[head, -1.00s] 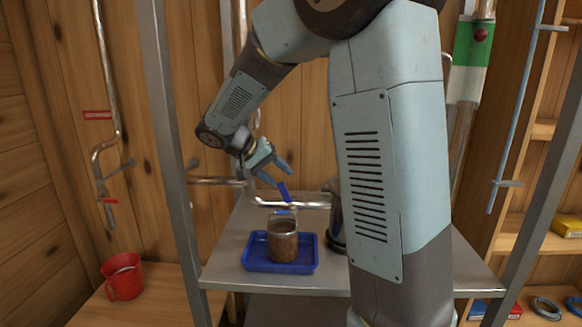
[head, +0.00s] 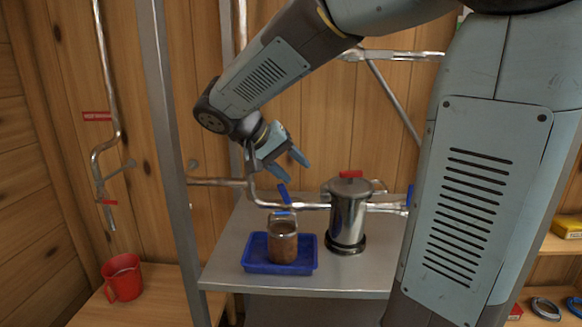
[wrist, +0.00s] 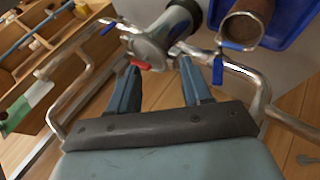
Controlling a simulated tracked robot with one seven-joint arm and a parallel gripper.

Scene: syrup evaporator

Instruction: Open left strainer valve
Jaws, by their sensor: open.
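The strainer (head: 348,215) is an upright steel canister with a red knob on its lid, on the grey metal stand. It also shows in the wrist view (wrist: 165,37). The left valve has a blue lever (head: 284,196) on the pipe left of the strainer, tilted up off the pipe. The lever also shows in the wrist view (wrist: 218,70), just outside the right-hand finger. My gripper (head: 291,168) is open and empty, just above the lever. In the wrist view my gripper (wrist: 158,66) has nothing between its fingers. The right valve's blue lever (head: 409,197) stands right of the strainer.
A brown-filled jar (head: 283,246) stands in a blue tray (head: 250,267) below the pipe. A red mug (head: 122,279) is on the wooden surface at left. A metal post (head: 168,160) stands left of my gripper. Shelves are at the right.

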